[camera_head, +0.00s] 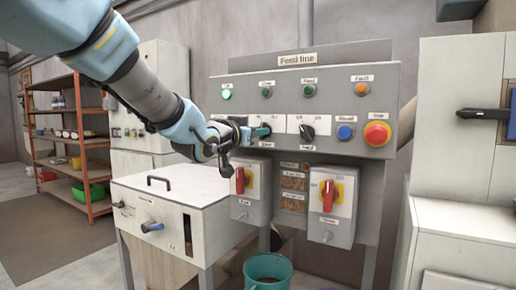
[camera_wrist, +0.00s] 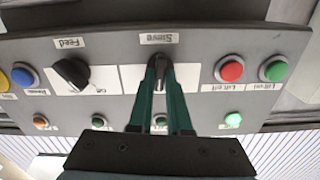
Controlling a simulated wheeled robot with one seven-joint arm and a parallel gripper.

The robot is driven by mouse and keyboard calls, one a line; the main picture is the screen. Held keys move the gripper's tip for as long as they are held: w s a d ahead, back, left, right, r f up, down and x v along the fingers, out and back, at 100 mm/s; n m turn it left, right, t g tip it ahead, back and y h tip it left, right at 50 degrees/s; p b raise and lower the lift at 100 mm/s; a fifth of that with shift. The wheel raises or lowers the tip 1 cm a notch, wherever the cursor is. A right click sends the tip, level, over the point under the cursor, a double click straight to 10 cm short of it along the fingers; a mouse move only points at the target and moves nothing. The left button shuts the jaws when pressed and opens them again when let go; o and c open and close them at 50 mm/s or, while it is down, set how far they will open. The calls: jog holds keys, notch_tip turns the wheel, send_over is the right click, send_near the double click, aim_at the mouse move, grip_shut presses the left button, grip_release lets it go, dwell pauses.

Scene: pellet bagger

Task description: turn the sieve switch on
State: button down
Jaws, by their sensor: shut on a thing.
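The sieve switch (camera_wrist: 161,64) is a dark rotary knob under a label reading "Sieve", upside down in the wrist view. My gripper (camera_wrist: 162,80) has its two green fingers closed on either side of this knob. In the head view my gripper (camera_head: 257,132) reaches the panel from the left, and the knob is mostly hidden by the fingers. The feed line panel (camera_head: 340,82) carries the switch. In the wrist view the knob's grip lies in line with the fingers; its exact setting is hard to read.
The feed knob (camera_head: 307,131) is right beside the sieve switch. A blue button (camera_head: 345,132) and a red emergency button (camera_head: 377,133) are farther right. A green lamp (camera_head: 226,94) is lit. Two red-handled switch boxes (camera_head: 327,207) and a teal bucket (camera_head: 268,270) are below.

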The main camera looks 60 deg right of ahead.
jog(key=shift+m+b, duration=2.3)
jog(key=shift+b, duration=0.1)
jog(key=c, duration=0.9)
grip_release()
jog(key=shift+o, duration=0.2)
jog(key=shift+a, duration=0.1)
jog(key=a+b, duration=0.1)
jog(key=a, duration=0.9)
jog(key=shift+a+b, duration=0.3)
jog(key=shift+a, duration=0.05)
